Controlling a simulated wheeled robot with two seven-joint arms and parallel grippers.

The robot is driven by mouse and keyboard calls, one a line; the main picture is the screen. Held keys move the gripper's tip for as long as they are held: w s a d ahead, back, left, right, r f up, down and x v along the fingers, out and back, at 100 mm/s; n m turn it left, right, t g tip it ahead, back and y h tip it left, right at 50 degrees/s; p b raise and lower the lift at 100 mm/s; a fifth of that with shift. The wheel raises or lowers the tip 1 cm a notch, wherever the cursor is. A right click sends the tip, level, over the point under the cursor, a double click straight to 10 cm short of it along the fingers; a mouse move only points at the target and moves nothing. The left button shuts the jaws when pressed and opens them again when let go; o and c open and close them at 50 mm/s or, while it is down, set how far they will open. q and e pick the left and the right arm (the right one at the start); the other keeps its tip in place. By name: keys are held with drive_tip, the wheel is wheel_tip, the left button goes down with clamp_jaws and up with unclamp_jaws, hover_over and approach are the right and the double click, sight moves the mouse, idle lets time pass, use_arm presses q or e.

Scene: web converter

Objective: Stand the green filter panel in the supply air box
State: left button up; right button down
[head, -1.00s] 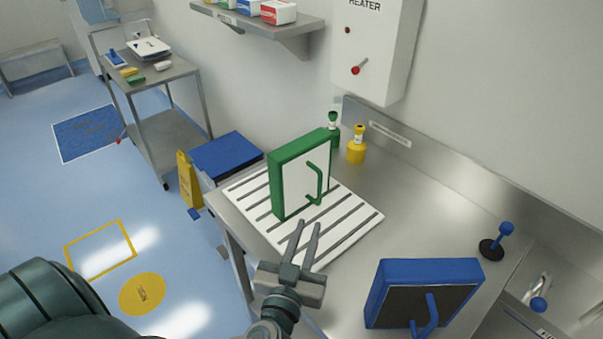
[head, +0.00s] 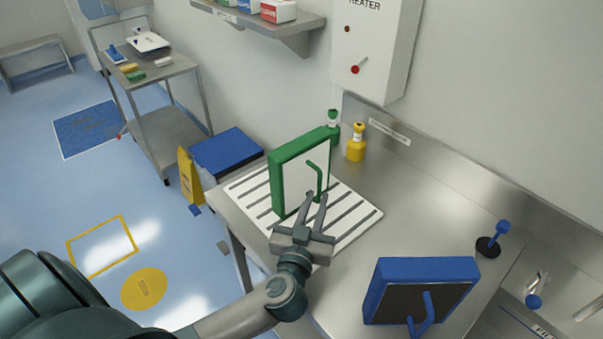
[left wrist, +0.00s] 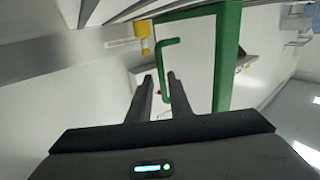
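The green filter panel (head: 291,187) has a green frame, a pale face and a green bar handle. It stands upright on a white slatted rack on the steel counter. My left gripper (head: 317,197) is just in front of the panel's handle, with its two fingers apart. In the left wrist view the fingertips (left wrist: 161,75) point at the panel (left wrist: 229,60), near the handle (left wrist: 163,72). The handle appears close to the fingers; I cannot tell whether they touch it. My right gripper is not in view. I cannot identify the supply air box.
A blue-framed panel (head: 422,268) stands on the counter at the right front. A yellow bottle (head: 356,143) and a green-capped bottle (head: 333,122) stand behind the green panel. The slatted rack (head: 352,221) is bare at its right. A heater box (head: 375,45) hangs above.

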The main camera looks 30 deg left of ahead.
sight(319, 189)
use_arm(q)
drive_tip(key=x, duration=0.2)
drive_tip(key=p+x, duration=0.1)
drive_tip(key=x, duration=0.1)
drive_tip(key=shift+s+a+r, duration=0.1)
drive_tip(key=shift+a+r, duration=0.05)
drive_tip(key=shift+r, duration=0.2)
drive_tip(key=shift+w+a+f, duration=0.1)
drive_tip(key=shift+w, duration=0.45)
clamp_jaws()
